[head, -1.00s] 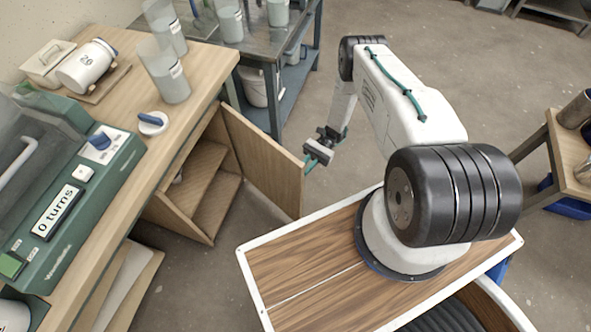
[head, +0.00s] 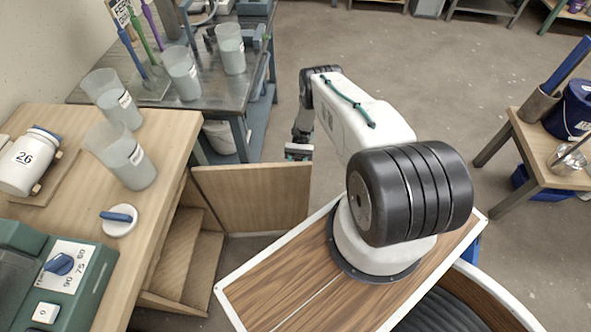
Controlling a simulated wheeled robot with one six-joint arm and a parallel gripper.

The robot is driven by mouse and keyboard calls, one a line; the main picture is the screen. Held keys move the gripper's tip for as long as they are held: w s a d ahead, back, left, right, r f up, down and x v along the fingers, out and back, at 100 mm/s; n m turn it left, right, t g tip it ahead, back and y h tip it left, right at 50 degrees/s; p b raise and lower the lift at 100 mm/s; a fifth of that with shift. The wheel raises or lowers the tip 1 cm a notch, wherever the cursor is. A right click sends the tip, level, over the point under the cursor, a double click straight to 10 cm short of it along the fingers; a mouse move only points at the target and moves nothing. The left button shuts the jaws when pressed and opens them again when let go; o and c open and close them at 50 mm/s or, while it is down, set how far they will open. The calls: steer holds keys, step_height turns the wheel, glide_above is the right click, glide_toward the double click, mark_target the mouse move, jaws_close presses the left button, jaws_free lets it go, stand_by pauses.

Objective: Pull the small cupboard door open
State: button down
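The small cupboard door (head: 250,198) is a plain wooden panel below the wooden worktop at the left. It stands swung wide open, its free edge out to the right over the floor. The cupboard's inside (head: 186,262) shows wooden boards. My gripper (head: 299,154) is at the top of the door's free edge, close to it or touching; I cannot tell which. Its fingertips are small and partly hidden by the door, so their opening does not show. No handle is visible on the door face in view.
The worktop (head: 62,140) bears translucent beakers (head: 132,165), a white jar (head: 30,162) and a green machine (head: 45,275). A metal table (head: 255,62) with beakers stands behind the door. A wooden stand (head: 530,150) with buckets is at right. The floor between is clear.

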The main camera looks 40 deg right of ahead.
steer(key=shift+w+a, duration=0.15)
steer(key=shift+w, duration=0.05)
steer(key=c, duration=1.4)
jaws_free()
steer(key=shift+a, duration=0.15)
steer(key=shift+d, duration=0.25)
steer(key=shift+r, duration=0.1)
